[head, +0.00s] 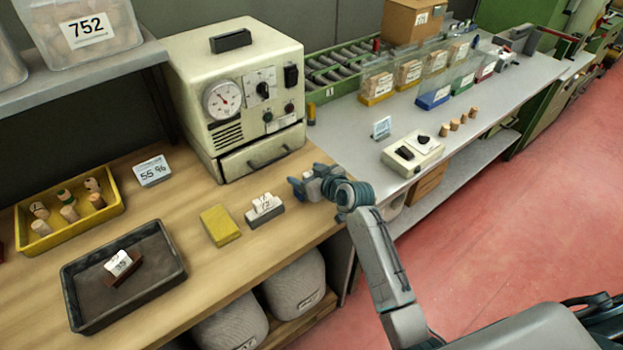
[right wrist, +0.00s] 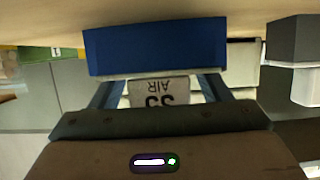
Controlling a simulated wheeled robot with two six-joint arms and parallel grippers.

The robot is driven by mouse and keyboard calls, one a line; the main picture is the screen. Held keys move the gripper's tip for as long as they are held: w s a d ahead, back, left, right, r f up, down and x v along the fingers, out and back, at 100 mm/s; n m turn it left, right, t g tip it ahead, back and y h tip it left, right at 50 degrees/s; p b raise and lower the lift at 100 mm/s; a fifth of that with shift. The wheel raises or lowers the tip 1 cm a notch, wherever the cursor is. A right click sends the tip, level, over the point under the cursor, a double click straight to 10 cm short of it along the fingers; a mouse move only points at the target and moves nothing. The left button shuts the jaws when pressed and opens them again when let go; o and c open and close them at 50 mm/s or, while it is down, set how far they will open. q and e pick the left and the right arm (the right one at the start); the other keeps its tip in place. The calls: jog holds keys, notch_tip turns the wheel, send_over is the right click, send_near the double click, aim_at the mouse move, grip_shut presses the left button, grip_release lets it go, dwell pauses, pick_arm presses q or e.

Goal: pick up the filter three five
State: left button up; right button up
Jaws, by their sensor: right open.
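In the right wrist view a grey filter (right wrist: 160,92) marked "35 AIR" appears upside down. It stands in a blue block (right wrist: 155,45) on the wooden bench. My right gripper (right wrist: 160,90) is open, with one dark blue finger on each side of the filter; I cannot tell whether they touch it. In the head view my right gripper (head: 305,184) is at the right edge of the bench, beside a bit of blue (head: 296,188), and largely hides the filter. My left gripper is not in view.
A grey block with white pieces (head: 264,212) and a yellow block (head: 220,226) lie left of the gripper. The beige machine (head: 235,100) stands behind. A dark tray (head: 167,293) holds a brown block with a white label (head: 122,263). A yellow tray (head: 75,238) holds several corks.

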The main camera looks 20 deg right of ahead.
jog(key=c, duration=1.1)
jog(key=shift+o, duration=0.2)
jog(key=shift+r, duration=0.1)
